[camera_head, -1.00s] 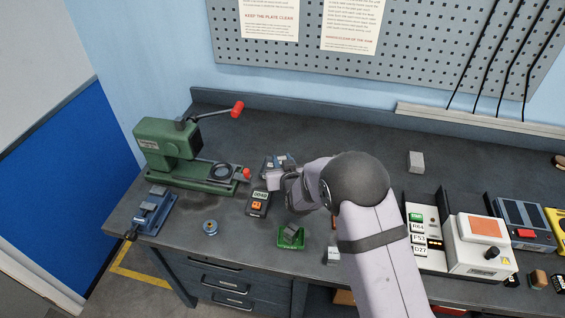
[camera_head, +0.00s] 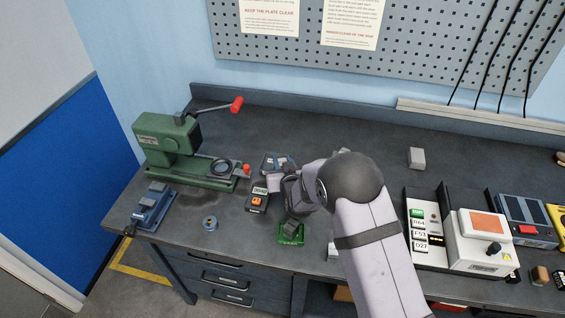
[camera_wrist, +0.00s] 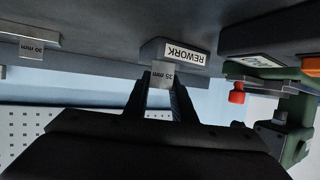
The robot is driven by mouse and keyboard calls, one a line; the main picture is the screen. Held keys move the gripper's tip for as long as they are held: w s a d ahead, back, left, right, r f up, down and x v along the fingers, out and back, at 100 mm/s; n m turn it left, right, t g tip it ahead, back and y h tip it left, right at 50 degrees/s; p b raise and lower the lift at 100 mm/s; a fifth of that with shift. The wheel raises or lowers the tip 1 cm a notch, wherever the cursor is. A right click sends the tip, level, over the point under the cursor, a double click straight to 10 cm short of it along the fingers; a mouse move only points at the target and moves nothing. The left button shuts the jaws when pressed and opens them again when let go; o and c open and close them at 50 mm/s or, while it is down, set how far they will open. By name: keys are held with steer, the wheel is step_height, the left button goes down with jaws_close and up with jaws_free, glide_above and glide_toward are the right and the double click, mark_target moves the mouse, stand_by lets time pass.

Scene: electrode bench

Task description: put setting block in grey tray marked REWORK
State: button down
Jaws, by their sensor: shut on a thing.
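In the wrist view, which looks upside down, my gripper (camera_wrist: 160,92) is shut on a small light-grey setting block (camera_wrist: 162,77) marked 35 mm. The grey tray marked REWORK (camera_wrist: 150,49) stands on the bench just beyond the block, its label facing me. The block overlaps the tray's near edge in the picture; whether they touch, I cannot tell. In the head view my gripper (camera_head: 289,198) is low over the bench, right of the meter, and my arm hides the held block.
A second block marked 30 mm (camera_wrist: 28,43) shows in the wrist view. A meter with an orange button (camera_head: 258,201) is left of my gripper. A green tray (camera_head: 281,240) holding a grey block lies in front. A green press (camera_head: 165,145) stands at the left.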

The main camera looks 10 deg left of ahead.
steer(key=c, duration=1.5)
jaws_free()
steer(key=shift+r+p, duration=0.8)
steer(key=shift+p, duration=0.2)
steer(key=b+v, duration=0.3)
steer(key=v, duration=0.9)
steer(key=shift+f+b, duration=0.2)
steer(key=shift+b, duration=0.1)
